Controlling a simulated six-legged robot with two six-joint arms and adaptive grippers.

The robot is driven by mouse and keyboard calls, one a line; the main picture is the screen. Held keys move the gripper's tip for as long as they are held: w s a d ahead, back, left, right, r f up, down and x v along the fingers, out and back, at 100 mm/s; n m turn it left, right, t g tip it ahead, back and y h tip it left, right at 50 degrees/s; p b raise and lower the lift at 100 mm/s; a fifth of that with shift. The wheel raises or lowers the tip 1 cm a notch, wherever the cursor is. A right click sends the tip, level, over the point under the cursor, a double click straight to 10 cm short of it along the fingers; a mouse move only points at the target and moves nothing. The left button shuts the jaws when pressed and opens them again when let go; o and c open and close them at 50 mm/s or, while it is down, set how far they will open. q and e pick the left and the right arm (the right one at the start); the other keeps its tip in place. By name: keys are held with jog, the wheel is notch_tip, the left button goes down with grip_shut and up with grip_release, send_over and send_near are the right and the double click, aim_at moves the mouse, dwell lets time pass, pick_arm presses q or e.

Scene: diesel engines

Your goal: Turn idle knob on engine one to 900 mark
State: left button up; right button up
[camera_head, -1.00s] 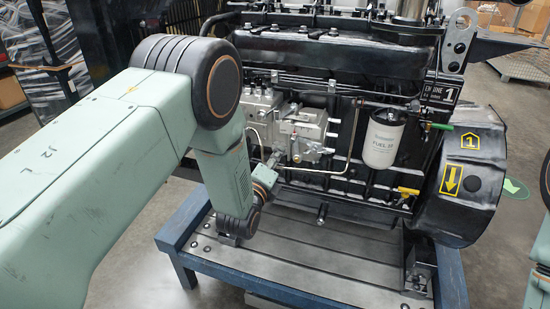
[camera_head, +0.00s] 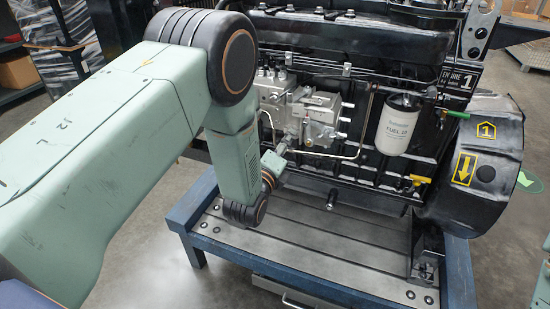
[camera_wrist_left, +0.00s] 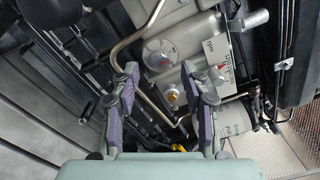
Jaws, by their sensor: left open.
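Engine one (camera_head: 350,50) is a black diesel engine on a blue-framed stand, with an "ENGINE 1" plate on its right. A silver fuel pump (camera_head: 318,113) sits on its near side. I cannot tell which part is the idle knob. My left gripper (camera_wrist_left: 159,72) is open and empty, its fingers either side of the disc in the picture. In the head view, its tips (camera_head: 281,149) are beside the pump.
A white fuel filter (camera_head: 397,125) hangs right of the pump. A thin metal pipe (camera_head: 362,135) curves between them. A green-handled valve (camera_head: 455,114) and a yellow valve (camera_head: 420,180) stick out further right. The stand's grey top (camera_head: 300,240) is bare in front.

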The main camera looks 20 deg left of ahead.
pick_arm(q)
jog(key=s, duration=1)
jog(key=shift+s+a, duration=0.15)
jog(key=shift+s, duration=0.05)
jog(key=s+a+f+n+g, duration=0.2)
jog(key=s+f+n+g, duration=0.8)
jog(key=f+n, duration=0.5)
jog(key=s+f+n+g, duration=0.3)
jog(key=s+n+g, duration=0.1)
jog(key=s, duration=0.8)
jog(key=s+a+f+n+g, duration=0.1)
jog(key=s+f+n+g, duration=0.2)
jog(key=s, duration=1)
jog(key=shift+f+n+g, duration=0.2)
jog(key=shift+n+g, duration=0.3)
jog(key=shift+n, duration=0.5)
jog(key=shift+y, duration=0.3)
